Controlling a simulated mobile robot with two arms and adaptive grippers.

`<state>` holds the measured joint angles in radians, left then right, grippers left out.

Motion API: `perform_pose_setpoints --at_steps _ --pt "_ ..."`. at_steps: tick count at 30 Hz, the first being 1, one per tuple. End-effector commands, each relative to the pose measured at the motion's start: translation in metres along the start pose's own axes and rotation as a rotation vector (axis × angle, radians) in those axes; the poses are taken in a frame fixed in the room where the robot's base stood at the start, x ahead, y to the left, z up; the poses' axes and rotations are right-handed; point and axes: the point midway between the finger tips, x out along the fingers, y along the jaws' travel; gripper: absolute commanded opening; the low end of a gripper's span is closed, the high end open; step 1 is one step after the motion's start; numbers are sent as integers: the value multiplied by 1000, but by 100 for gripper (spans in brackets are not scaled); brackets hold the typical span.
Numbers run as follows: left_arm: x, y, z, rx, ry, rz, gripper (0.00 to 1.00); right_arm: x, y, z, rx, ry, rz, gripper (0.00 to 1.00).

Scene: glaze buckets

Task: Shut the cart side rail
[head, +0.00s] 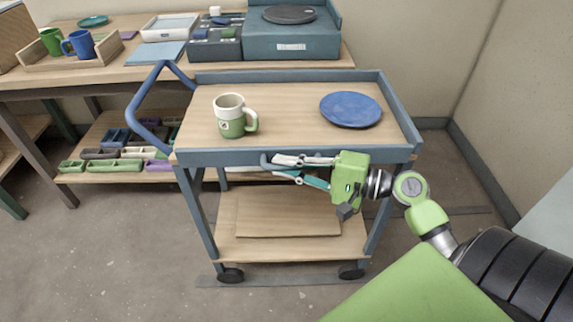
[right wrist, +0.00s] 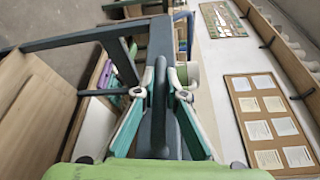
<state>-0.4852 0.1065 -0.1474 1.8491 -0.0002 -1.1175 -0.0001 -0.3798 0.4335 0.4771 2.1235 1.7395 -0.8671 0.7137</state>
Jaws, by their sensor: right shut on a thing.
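The cart (head: 270,115) has a wooden top and a blue-grey frame. Its side rail (head: 230,157) runs along the near edge of the top, with its right end near the corner of the right-hand rail. I cannot tell whether it is fully upright. My right gripper (head: 274,167) reaches in from the right, just in front of this rail. It is shut on the rail's dark handle (head: 266,160). In the right wrist view the fingers (right wrist: 160,95) flank the curved handle bar (right wrist: 160,110). My left gripper is not in view.
A green-and-white mug (head: 231,118) and a blue plate (head: 350,109) stand on the cart top. A blue push handle (head: 140,105) rises at its left. A workbench (head: 120,72) with trays and mugs stands behind. The floor in front at left is clear.

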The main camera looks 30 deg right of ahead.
Motion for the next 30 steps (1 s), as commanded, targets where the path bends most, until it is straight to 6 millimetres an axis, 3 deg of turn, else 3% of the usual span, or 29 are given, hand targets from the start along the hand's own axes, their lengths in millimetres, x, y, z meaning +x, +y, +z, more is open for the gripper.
perform_pose_setpoints --at_steps 3,4,5,17,22,30 --pt "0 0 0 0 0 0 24 0 0 0 0 0 -1 0" --pt "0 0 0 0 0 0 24 0 0 0 0 0 -1 18" --pt "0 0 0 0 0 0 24 0 0 0 0 0 -1 26" --pt "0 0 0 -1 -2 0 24 -3 0 0 0 1 0 28" --pt "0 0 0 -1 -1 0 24 -25 1 -1 2 4 2 28" --pt "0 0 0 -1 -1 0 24 -83 1 -1 3 5 1 28"
